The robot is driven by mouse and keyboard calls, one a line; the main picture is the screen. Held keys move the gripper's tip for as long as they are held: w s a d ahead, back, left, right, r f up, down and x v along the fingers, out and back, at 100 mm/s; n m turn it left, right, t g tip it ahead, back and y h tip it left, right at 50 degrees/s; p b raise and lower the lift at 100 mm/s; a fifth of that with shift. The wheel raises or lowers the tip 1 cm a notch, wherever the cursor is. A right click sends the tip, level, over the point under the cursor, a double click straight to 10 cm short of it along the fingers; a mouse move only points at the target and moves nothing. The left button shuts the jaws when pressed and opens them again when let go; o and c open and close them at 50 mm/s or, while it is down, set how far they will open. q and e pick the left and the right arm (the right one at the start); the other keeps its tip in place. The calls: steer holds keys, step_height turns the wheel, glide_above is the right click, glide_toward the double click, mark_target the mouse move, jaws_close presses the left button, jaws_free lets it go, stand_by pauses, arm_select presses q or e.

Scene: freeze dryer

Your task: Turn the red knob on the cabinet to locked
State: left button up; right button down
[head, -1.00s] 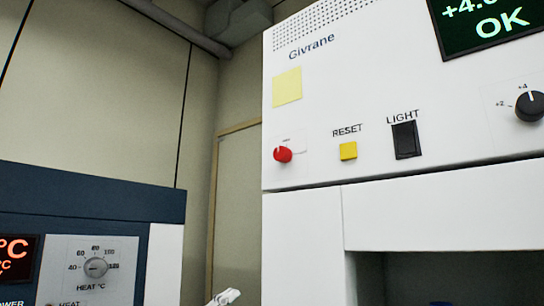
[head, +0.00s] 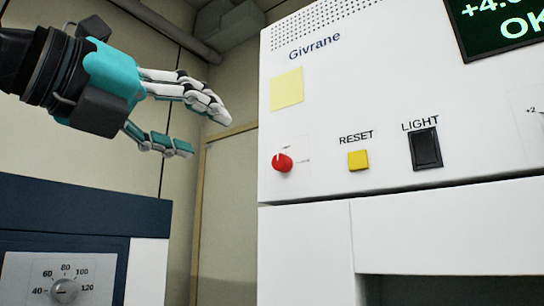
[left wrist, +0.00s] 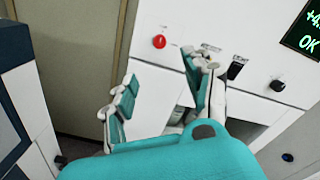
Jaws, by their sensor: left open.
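The red knob (head: 282,162) is on the lower left of the white cabinet's (head: 370,80) front panel, with a small white pointer mark on it and faint marks around it. It also shows in the left wrist view (left wrist: 159,41), above and beyond my fingers. My left gripper (head: 208,128) is open and empty, raised to the left of the cabinet, higher than the knob and apart from it. In the left wrist view its fingers (left wrist: 162,88) are spread. The lettering by the knob is too small to read. My right gripper is not in view.
A yellow RESET button (head: 358,160) and a black LIGHT switch (head: 425,148) sit right of the knob. A yellow note (head: 287,88) is above it. A blue and white unit with a grey dial (head: 65,290) stands at lower left. A gap separates the two units.

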mark_target(278, 163)
arm_select(q)
steer(key=p+x, duration=0.6)
steer(key=x, duration=0.9)
steer(key=shift+w+d, duration=0.1)
steer(key=shift+w, duration=0.05)
steer(key=shift+w+d+f, duration=0.1)
steer(key=shift+w+d, duration=0.2)
steer(key=shift+w, duration=0.1)
jaws_close()
